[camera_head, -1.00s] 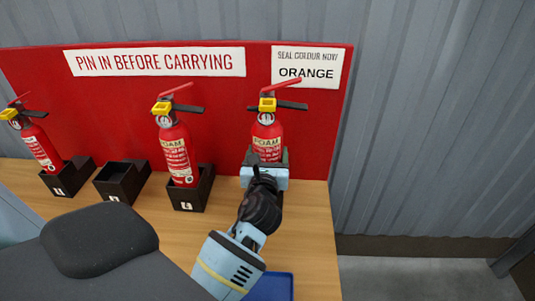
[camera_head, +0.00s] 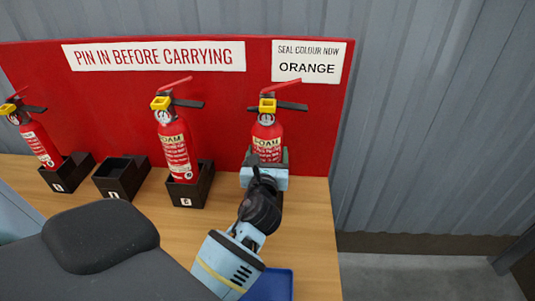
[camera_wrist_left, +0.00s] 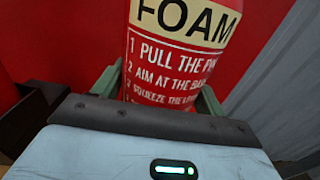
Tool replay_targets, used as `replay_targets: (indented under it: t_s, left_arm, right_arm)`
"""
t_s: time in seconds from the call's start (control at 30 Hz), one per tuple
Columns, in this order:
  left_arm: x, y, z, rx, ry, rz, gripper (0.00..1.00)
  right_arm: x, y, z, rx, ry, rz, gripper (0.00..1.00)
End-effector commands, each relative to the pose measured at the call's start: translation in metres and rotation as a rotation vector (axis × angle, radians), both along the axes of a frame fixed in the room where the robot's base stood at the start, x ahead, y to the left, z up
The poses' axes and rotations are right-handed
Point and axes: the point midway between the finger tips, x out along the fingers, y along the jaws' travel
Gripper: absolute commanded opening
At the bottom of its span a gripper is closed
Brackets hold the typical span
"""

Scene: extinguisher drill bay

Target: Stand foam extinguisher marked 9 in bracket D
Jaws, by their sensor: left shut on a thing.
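My left gripper (camera_head: 265,168) is shut on the body of the rightmost red foam extinguisher (camera_head: 267,137), which stands upright with a yellow tag and black-and-red handle. In the left wrist view its FOAM label (camera_wrist_left: 185,25) faces me between the green-grey fingers; no number 9 is readable. Its lower end is hidden behind my gripper, so I cannot tell whether it rests in a bracket. An empty black bracket (camera_head: 130,185) stands second from left; its letter is partly hidden and may be D. My right gripper is not in view.
A second extinguisher (camera_head: 177,150) stands in a lettered bracket (camera_head: 190,197) left of my gripper. Another extinguisher (camera_head: 40,145) stands in the far-left bracket (camera_head: 62,180). A red backboard (camera_head: 215,105) rises behind. A blue tray (camera_head: 272,285) lies at the front.

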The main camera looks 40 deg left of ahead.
Motion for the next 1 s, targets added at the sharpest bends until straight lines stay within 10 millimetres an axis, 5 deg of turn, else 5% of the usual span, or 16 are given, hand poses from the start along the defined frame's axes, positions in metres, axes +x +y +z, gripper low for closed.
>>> replay_targets:
  t_s: [0.17,0.2,0.37,0.7,1.0]
  left_arm:
    - [0.001,0.000,0.008,0.006,-0.015,-0.002,0.27]
    - [0.001,0.000,0.008,0.006,-0.015,-0.002,0.75]
    - [0.001,0.000,0.005,0.004,-0.010,-0.001,0.96]
    - [-0.001,0.000,-0.003,-0.002,0.008,0.001,0.97]
    - [-0.036,-0.022,-0.001,0.000,0.001,-0.001,0.97]
  right_arm:
    - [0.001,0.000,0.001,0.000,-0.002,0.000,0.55]
    - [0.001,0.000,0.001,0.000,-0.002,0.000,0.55]
    - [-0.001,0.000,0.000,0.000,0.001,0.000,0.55]
    - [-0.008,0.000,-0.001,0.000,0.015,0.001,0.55]
    - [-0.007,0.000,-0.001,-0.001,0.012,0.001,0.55]
